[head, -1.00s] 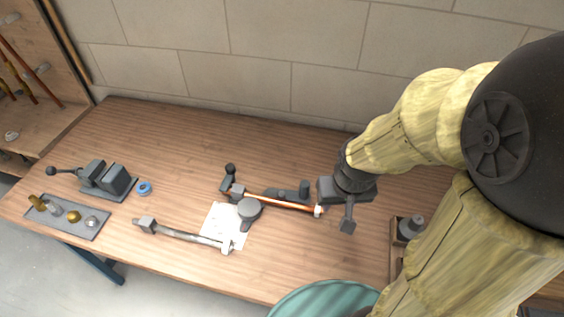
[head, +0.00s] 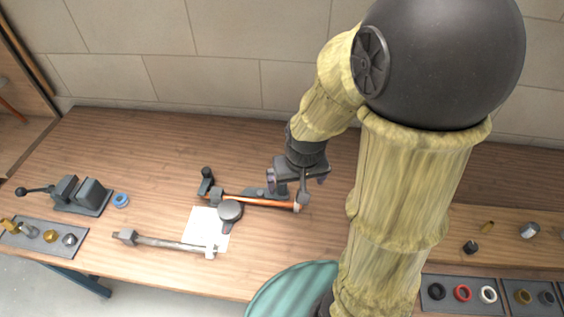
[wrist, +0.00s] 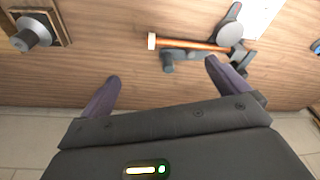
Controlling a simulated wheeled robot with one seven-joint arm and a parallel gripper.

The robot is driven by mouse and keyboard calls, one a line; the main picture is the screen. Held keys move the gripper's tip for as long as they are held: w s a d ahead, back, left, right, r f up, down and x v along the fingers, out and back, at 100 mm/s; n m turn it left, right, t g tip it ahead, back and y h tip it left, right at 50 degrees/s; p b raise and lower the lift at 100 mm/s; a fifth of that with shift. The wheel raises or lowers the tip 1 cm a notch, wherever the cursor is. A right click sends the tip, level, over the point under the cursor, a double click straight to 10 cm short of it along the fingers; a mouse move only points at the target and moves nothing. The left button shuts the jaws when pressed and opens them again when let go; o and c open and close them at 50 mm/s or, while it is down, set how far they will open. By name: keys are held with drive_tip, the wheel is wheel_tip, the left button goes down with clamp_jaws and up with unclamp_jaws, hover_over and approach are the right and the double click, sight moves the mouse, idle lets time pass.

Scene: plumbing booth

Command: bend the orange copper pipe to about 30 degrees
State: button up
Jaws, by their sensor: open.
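The orange copper pipe (head: 262,202) lies in the pipe bender, across its round grey former (head: 230,211), and looks straight. A pale end piece (head: 297,207) sits on its right end. In the wrist view the pipe (wrist: 190,44) runs level, with the pale end at its left. My gripper (head: 304,190) is above the bench near the pipe's right end. In the wrist view its two dark fingers (wrist: 163,78) are wide apart with nothing between them. The pipe is beyond the fingertips, apart from them as far as I can tell.
A grey lever-like bar (head: 170,243) lies in front, over white paper (head: 205,230). A vise (head: 82,196), blue ring (head: 121,200) and fittings tray (head: 45,240) stand left. A teal round seat (head: 285,290) is at the front edge. The back of the bench is clear.

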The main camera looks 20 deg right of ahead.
drive_tip(key=w+f+m+g+p, duration=0.1)
drive_tip(key=w+m+p, duration=0.1)
drive_tip(key=w+p, duration=0.7)
drive_tip(key=w+f+p, duration=0.1)
drive_tip(key=f+p, duration=0.1)
drive_tip(key=w+f+m+g+p, duration=0.1)
drive_tip(key=f+p, duration=0.2)
drive_tip(key=w+f+m+p, duration=0.1)
drive_tip(key=f+p, duration=0.1)
drive_tip(key=f, duration=0.1)
drive_tip(key=shift+w+p, duration=0.3)
drive_tip(key=shift+w, duration=0.05)
drive_tip(key=shift+f, duration=0.35)
drive_tip(key=shift+f, duration=0.1)
drive_tip(key=shift+f+b, duration=2.45)
drive_tip(key=shift+f, duration=1.45)
drive_tip(key=c, duration=1.4)
